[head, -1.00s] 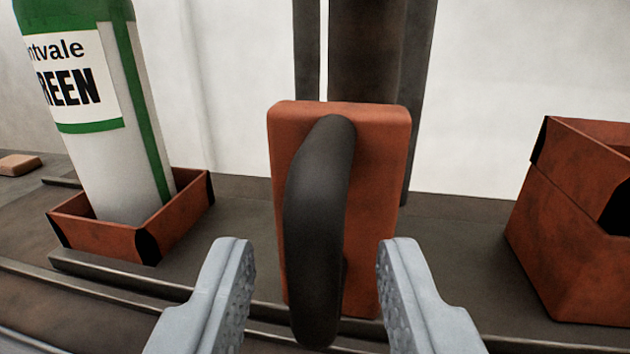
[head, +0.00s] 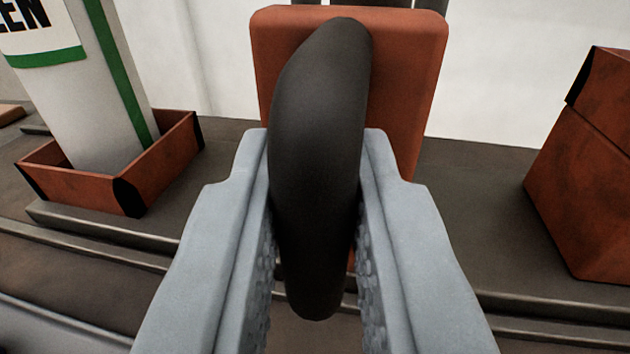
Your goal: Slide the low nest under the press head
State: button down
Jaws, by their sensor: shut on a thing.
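A low rust-red open box (head: 75,188), which looks like the low nest, stands at the left on a dark ledge. A white and green bottle (head: 100,110) stands in it, its top out of view. In the middle is an upright rust-red block (head: 410,90) with a thick black curved handle (head: 318,90) on its front. I cannot tell whether this block is the press head. My gripper (head: 317,150) is shut on the black handle, one finger on each side. The fingers hide the lower part of the block.
A taller rust-red box (head: 590,170) stands at the right, cut off by the picture's edge. Dark rails (head: 100,235) run along the front of the ledge. Dark ledge lies bare between block and right box. A pale wall is behind.

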jog(key=shift+d, duration=0.1)
jog(key=s+d, duration=0.2)
jog(key=d, duration=0.6)
jog(key=s+d, duration=0.3)
jog(key=d, duration=0.6)
jog(key=shift+d, duration=0.15)
jog(key=c, duration=1.4)
grip_release()
jog(key=shift+s+d, duration=0.15)
jog(key=shift+d, duration=0.1)
jog(key=shift+c, duration=0.2)
jog(key=s+a, duration=0.1)
jog(key=s, duration=1.6)
jog(key=shift+s+a, duration=0.15)
jog(key=shift+a, duration=0.15)
